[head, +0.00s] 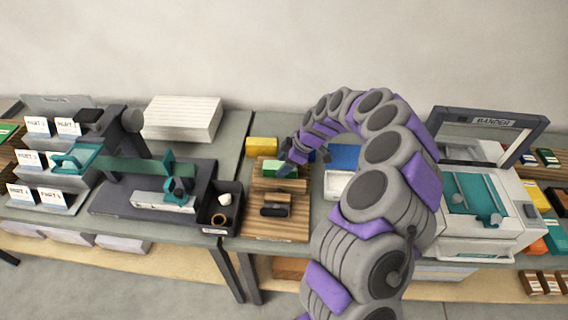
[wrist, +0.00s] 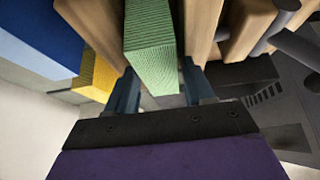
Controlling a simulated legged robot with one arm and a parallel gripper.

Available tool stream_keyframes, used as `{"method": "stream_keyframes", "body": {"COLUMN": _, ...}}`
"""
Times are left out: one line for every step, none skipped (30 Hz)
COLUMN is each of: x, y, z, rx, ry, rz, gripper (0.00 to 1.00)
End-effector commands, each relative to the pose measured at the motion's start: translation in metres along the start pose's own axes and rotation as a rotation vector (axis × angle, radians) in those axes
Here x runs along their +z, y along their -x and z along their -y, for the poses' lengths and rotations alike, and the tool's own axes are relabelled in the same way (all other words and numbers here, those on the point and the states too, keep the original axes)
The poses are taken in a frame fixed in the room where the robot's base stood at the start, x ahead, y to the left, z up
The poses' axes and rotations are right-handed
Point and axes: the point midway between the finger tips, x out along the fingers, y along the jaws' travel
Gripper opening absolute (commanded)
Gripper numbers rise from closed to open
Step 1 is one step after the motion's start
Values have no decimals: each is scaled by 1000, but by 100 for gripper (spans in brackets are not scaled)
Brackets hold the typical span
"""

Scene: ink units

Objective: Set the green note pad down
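The green note pad (wrist: 152,40) is a ridged block between the two fingers of my gripper (wrist: 160,85) in the wrist view. In the head view the green note pad (head: 281,170) is at the wooden rack (head: 290,229) in the middle of the table. My gripper (head: 288,164) is at its far right side there, and the fingertips are partly hidden. In the wrist view, wooden dividers stand on both sides of the pad.
A yellow block (head: 262,146) stands behind the rack and a blue one (head: 345,157) to its right. A dark bin (head: 219,212) with small items is left of the rack. A paper stack (head: 182,118) lies back left.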

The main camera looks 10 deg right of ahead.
Motion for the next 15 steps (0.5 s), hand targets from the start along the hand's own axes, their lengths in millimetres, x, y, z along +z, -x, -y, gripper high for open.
{"method": "stream_keyframes", "body": {"x": 0, "y": 0, "z": 0, "rx": 0, "ry": 0, "rz": 0, "gripper": 57}}
{"method": "stream_keyframes", "body": {"x": 0, "y": 0, "z": 0, "rx": 0, "ry": 0, "rz": 0, "gripper": 60}}
{"method": "stream_keyframes", "body": {"x": 0, "y": 0, "z": 0, "rx": 0, "ry": 0, "rz": 0, "gripper": 64}}
{"method": "stream_keyframes", "body": {"x": 0, "y": 0, "z": 0, "rx": 0, "ry": 0, "rz": 0, "gripper": 67}}
{"method": "stream_keyframes", "body": {"x": 0, "y": 0, "z": 0, "rx": 0, "ry": 0, "rz": 0, "gripper": 68}}
{"method": "stream_keyframes", "body": {"x": 0, "y": 0, "z": 0, "rx": 0, "ry": 0, "rz": 0, "gripper": 68}}
{"method": "stream_keyframes", "body": {"x": 0, "y": 0, "z": 0, "rx": 0, "ry": 0, "rz": 0, "gripper": 68}}
{"method": "stream_keyframes", "body": {"x": 0, "y": 0, "z": 0, "rx": 0, "ry": 0, "rz": 0, "gripper": 68}}
{"method": "stream_keyframes", "body": {"x": 0, "y": 0, "z": 0, "rx": 0, "ry": 0, "rz": 0, "gripper": 68}}
{"method": "stream_keyframes", "body": {"x": 0, "y": 0, "z": 0, "rx": 0, "ry": 0, "rz": 0, "gripper": 68}}
{"method": "stream_keyframes", "body": {"x": 0, "y": 0, "z": 0, "rx": 0, "ry": 0, "rz": 0, "gripper": 68}}
{"method": "stream_keyframes", "body": {"x": 0, "y": 1, "z": 0, "rx": 0, "ry": 0, "rz": 0, "gripper": 68}}
{"method": "stream_keyframes", "body": {"x": 0, "y": 1, "z": 0, "rx": 0, "ry": 0, "rz": 0, "gripper": 68}}
{"method": "stream_keyframes", "body": {"x": -1, "y": 2, "z": 0, "rx": 0, "ry": 0, "rz": 0, "gripper": 68}}
{"method": "stream_keyframes", "body": {"x": -1, "y": 3, "z": 0, "rx": 1, "ry": 0, "rz": 0, "gripper": 68}}
